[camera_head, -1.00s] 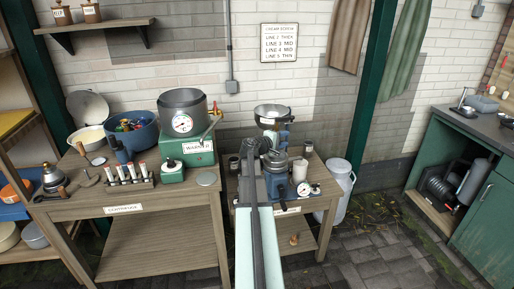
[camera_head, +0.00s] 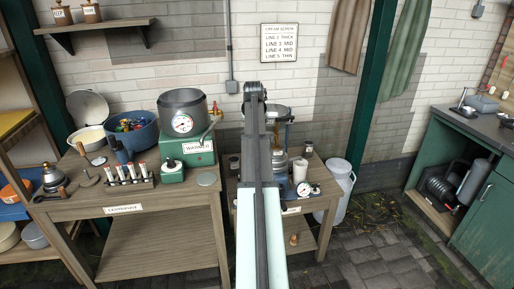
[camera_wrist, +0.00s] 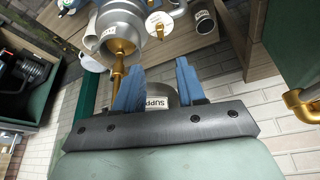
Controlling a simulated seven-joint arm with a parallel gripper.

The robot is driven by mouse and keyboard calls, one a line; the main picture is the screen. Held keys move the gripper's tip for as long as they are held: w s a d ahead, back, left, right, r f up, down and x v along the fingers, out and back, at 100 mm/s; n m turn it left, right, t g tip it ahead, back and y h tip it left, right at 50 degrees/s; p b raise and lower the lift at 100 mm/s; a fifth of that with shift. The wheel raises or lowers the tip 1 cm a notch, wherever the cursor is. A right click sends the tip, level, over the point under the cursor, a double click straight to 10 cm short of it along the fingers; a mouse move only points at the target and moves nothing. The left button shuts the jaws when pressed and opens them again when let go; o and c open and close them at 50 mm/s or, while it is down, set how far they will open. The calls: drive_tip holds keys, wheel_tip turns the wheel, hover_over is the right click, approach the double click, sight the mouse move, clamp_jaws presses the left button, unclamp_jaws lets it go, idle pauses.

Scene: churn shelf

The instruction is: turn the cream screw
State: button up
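The separator (camera_head: 288,138) stands on the right-hand table, partly hidden behind my arm. Its supply bowl (camera_head: 279,110) is on top. In the wrist view, my gripper (camera_wrist: 160,65) has two blue fingers apart with a gap between them. The metal bowl labelled "SUPP…" (camera_wrist: 157,102) shows behind that gap, and I see no contact. A brass rod (camera_wrist: 119,65) runs beside the left finger toward a grey metal body (camera_wrist: 118,22). I cannot make out the cream screw for certain. In the head view my arm hides the fingers.
A wall sign (camera_head: 279,43) lists cream screw lines: 2 thick, 3 mid, 4 mid, 5 thin. The green warmer (camera_head: 198,152) is on the left table. A white can (camera_head: 338,185) stands at right.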

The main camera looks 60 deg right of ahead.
drive_tip(key=x, duration=1.3)
drive_tip(key=shift+w+d+f, duration=0.1)
drive_tip(key=shift+w+f, duration=0.05)
drive_tip(key=shift+f, duration=0.2)
clamp_jaws()
